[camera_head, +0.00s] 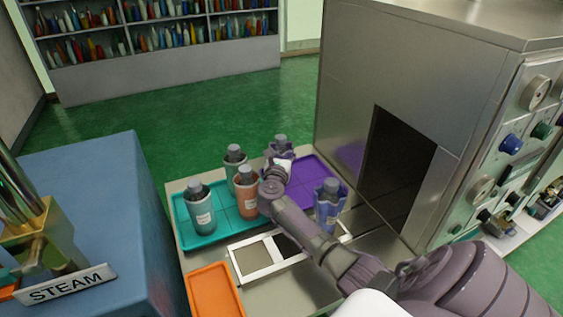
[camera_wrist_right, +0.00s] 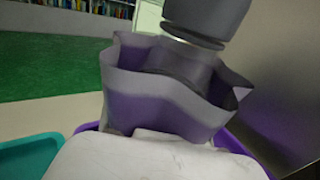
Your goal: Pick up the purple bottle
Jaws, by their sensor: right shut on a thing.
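The purple bottle (camera_head: 279,147) has a grey cap and a loose, wavy-edged purple sleeve. It is at the far end of the trays, partly hidden behind my right gripper (camera_head: 282,162). The right gripper is shut on it. In the right wrist view the purple bottle (camera_wrist_right: 165,100) fills the middle, upright and slightly tilted, just beyond the pale gripper body. The fingertips are mostly hidden there. I cannot tell whether the bottle's base touches the purple tray (camera_head: 313,175). My left gripper is not in view.
A teal tray (camera_head: 209,240) holds a teal, a grey-green and an orange bottle (camera_head: 246,193). A blue-purple sleeved bottle (camera_head: 328,207) stands beside my right arm. A metal machine (camera_head: 420,75) with a dark opening rises close on the right. An orange tray (camera_head: 212,290) lies in front.

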